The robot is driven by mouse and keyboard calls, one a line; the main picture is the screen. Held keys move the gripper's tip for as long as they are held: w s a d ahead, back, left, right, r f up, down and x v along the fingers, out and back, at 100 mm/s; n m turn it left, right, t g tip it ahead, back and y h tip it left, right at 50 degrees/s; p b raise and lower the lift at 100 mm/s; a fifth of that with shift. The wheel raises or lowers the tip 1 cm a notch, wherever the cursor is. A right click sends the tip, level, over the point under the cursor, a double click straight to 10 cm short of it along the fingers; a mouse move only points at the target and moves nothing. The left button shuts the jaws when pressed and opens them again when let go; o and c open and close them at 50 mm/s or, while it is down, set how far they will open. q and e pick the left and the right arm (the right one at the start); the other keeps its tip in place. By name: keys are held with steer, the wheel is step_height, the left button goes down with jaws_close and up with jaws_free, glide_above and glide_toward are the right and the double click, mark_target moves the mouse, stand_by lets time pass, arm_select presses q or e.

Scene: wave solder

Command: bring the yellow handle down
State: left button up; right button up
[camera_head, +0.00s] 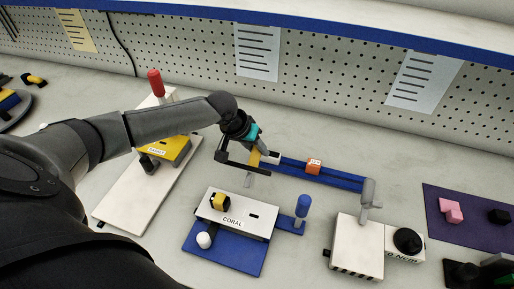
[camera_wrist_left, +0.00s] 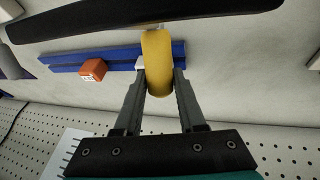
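The yellow handle (camera_head: 254,158) sits near the left end of a blue rail (camera_head: 335,178) in the head view. In the left wrist view the yellow handle (camera_wrist_left: 157,62) is a rounded bar standing between my fingers, one close against each side. My left gripper (camera_wrist_left: 159,75) looks shut on it. In the head view my left gripper (camera_head: 250,162) reaches in from the left over the rail's left end and partly hides the handle. My right gripper is not in view.
An orange block (camera_head: 314,166) sits on the rail. A white box marked CORAL (camera_head: 240,228) stands on a blue base in front. A white board with a yellow box (camera_head: 168,150) and red knob (camera_head: 155,82) is left. A grey lever (camera_head: 369,194) stands right.

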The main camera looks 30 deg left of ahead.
arm_select(q)
jaws_close()
stand_by(1.0)
